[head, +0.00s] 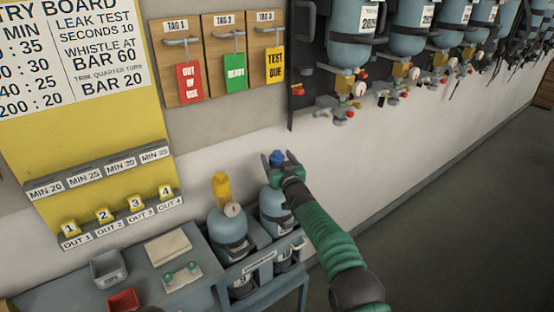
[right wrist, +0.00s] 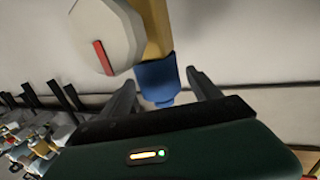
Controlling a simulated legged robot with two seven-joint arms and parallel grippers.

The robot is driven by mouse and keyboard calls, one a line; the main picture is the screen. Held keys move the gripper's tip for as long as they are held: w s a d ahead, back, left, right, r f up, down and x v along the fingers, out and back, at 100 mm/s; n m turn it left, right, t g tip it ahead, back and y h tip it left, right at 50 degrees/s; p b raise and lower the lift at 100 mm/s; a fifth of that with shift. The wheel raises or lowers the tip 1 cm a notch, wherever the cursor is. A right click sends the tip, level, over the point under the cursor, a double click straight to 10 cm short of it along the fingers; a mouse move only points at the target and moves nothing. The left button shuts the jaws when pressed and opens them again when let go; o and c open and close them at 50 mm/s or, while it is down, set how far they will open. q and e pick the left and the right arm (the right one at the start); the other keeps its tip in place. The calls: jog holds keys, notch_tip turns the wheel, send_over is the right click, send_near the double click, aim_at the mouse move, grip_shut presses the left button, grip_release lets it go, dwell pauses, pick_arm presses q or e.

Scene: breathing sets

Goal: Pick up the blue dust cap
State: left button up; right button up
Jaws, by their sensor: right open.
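The blue dust cap (head: 277,158) sits at the top of the right-hand blue cylinder (head: 272,203) in the rack. In the right wrist view the dust cap (right wrist: 158,80) is on the end of a brass-yellow valve part, beside a pale gauge with a red mark (right wrist: 104,48). My right gripper (head: 277,157) is open, its fingers on either side of the cap. In the right wrist view the gripper (right wrist: 165,88) has a gap to each side of the cap. My left gripper is not in view.
A second cylinder (head: 230,232) with a yellow top stands just left in the same rack. A bench with a grey bin (head: 108,269) and a red bin (head: 123,300) lies further left. Breathing sets (head: 355,50) hang on the wall above right. The floor at right is clear.

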aim_at(277, 152)
jog(key=shift+r, duration=0.1)
jog(key=c, duration=1.3)
notch_tip(277, 152, up, 10)
jog(key=shift+f+p, duration=0.1)
jog(key=shift+p, duration=0.5)
jog(key=shift+c, duration=0.2)
jog(key=shift+r+p, duration=0.6)
jog(key=shift+r, duration=0.1)
jog(key=shift+r+p, duration=2.8)
jog(key=shift+p, duration=0.1)
